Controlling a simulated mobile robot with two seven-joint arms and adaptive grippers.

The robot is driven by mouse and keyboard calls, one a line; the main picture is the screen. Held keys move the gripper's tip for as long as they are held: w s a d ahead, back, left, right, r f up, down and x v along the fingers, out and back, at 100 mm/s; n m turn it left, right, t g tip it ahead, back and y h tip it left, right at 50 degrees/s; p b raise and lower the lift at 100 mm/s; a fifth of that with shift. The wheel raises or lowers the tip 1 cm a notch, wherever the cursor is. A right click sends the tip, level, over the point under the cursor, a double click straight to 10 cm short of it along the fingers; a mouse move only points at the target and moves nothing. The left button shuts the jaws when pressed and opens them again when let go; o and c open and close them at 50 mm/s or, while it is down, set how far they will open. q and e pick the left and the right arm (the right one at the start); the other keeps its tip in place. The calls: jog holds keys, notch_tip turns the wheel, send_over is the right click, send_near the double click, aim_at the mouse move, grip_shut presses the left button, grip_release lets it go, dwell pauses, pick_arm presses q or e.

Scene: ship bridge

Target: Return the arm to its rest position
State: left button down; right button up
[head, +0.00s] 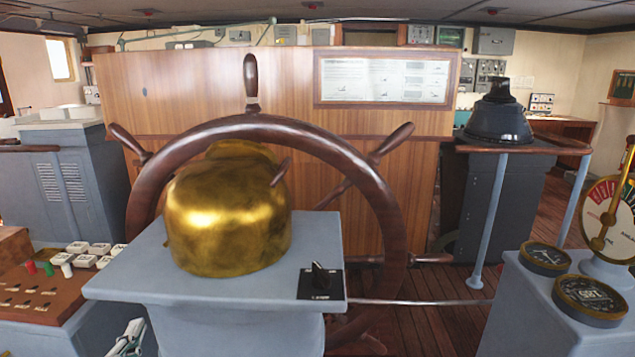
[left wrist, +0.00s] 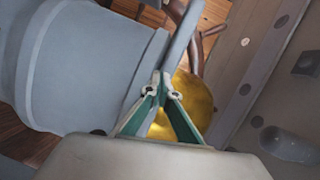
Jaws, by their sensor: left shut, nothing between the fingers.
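My left gripper (head: 133,328) shows at the bottom left of the head view, low beside the grey pedestal and below its top. In the left wrist view its fingers (left wrist: 163,80) meet at the tips, shut with nothing between them. The rest of the left arm is out of the head view. My right gripper is in neither view.
A grey pedestal (head: 130,286) carries a brass housing (head: 228,215) and a black switch (head: 320,281). A wooden ship's wheel (head: 385,205) stands behind it. A button console (head: 45,298) is at left, and an engine telegraph (head: 610,222) at right.

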pick_arm(q)
jog(key=s+a+f+n+g, duration=0.3)
jog(key=s+f+n+g, duration=0.45)
jog(key=s+f, duration=1.1)
jog(key=w+d+f+n+t+h, duration=0.1)
jog(key=d+f+h, duration=0.6)
jog(key=d+f, duration=0.8)
jog(key=shift+w+d+f+t, duration=0.15)
jog(key=shift+w+d+t, duration=0.4)
jog(key=shift+w, duration=0.35)
